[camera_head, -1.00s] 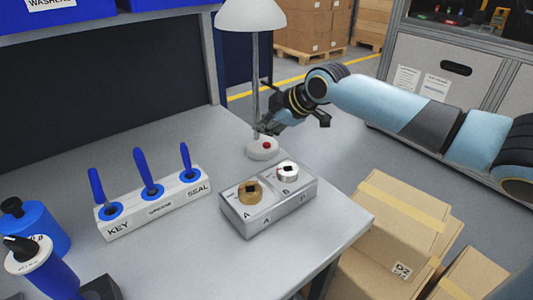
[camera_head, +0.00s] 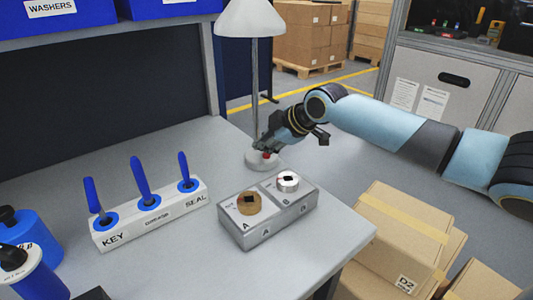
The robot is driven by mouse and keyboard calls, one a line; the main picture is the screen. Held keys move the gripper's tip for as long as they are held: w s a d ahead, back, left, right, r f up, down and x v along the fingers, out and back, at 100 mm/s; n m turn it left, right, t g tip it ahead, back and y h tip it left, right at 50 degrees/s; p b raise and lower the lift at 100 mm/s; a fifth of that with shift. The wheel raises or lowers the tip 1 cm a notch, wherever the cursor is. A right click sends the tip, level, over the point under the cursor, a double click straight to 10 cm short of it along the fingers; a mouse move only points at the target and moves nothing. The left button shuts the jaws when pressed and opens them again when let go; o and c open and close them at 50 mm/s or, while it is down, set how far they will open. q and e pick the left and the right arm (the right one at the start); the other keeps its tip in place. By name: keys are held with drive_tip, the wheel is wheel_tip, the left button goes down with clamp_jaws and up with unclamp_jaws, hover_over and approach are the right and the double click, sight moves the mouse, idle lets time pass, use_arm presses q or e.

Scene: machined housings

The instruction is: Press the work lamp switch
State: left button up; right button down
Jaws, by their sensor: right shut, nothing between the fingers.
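The work lamp (camera_head: 249,18) stands at the back right of the bench, with a white shade, a thin grey post and a round pale base (camera_head: 254,164). The red switch (camera_head: 266,155) sits on top of that base, partly covered by my right gripper. My right gripper (camera_head: 262,147) is shut and empty, its fingertips pointing down at the switch from just above. I cannot tell whether they touch it. My left gripper is not in view.
A grey housing fixture (camera_head: 262,228) holds a brass part and a silver part in front of the lamp. A white rack (camera_head: 150,218) with blue-handled tools stands left. Blue bottles are at the front left. Cardboard boxes (camera_head: 400,235) lie beyond the bench's right edge.

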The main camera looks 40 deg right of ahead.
sight(265, 155)
drive_tip(key=shift+f, duration=0.2)
idle(0.5)
drive_tip(key=shift+f, duration=0.25)
drive_tip(key=shift+r, duration=0.45)
wheel_tip(265, 155, up, 6)
drive_tip(key=p, duration=0.5)
drive_tip(key=shift+p, duration=0.4)
